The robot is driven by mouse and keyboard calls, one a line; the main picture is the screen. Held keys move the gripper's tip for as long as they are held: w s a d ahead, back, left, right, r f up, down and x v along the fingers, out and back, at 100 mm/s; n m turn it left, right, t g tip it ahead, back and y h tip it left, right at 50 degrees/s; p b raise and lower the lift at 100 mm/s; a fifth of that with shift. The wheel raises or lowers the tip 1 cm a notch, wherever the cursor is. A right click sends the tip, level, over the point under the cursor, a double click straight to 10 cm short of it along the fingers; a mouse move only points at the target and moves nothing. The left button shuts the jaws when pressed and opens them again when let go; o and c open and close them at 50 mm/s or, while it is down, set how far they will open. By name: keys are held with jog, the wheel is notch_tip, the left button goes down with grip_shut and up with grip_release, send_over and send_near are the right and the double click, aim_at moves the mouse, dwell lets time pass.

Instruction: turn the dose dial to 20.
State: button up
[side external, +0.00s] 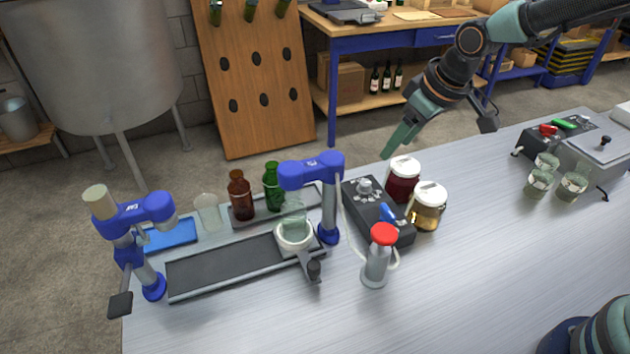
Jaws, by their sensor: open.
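The dose dial (365,187) is a pale grey knob on the far end of a black control box (403,238), with small light marks around it. The marks are too small to read, so I cannot tell its setting. My gripper (398,142), with green fingers, is open and empty. It hangs in the air above and to the right of the dial in the picture, apart from it. Nothing hides the dial.
A blue lever (389,214) sits on the same box. Right beside the box stand a dark red jar (403,182) and an amber jar (427,208); a red-capped bottle (377,258) stands in front. A blue filling arm (312,168) rises on the left. The bench's right front is clear.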

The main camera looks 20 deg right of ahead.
aim_at(367, 183)
jog(key=x, duration=0.8)
jog(key=a+x, duration=0.1)
jog(key=x, duration=0.3)
jog(key=shift+f, duration=0.25)
jog(key=shift+c, duration=0.4)
grip_shut()
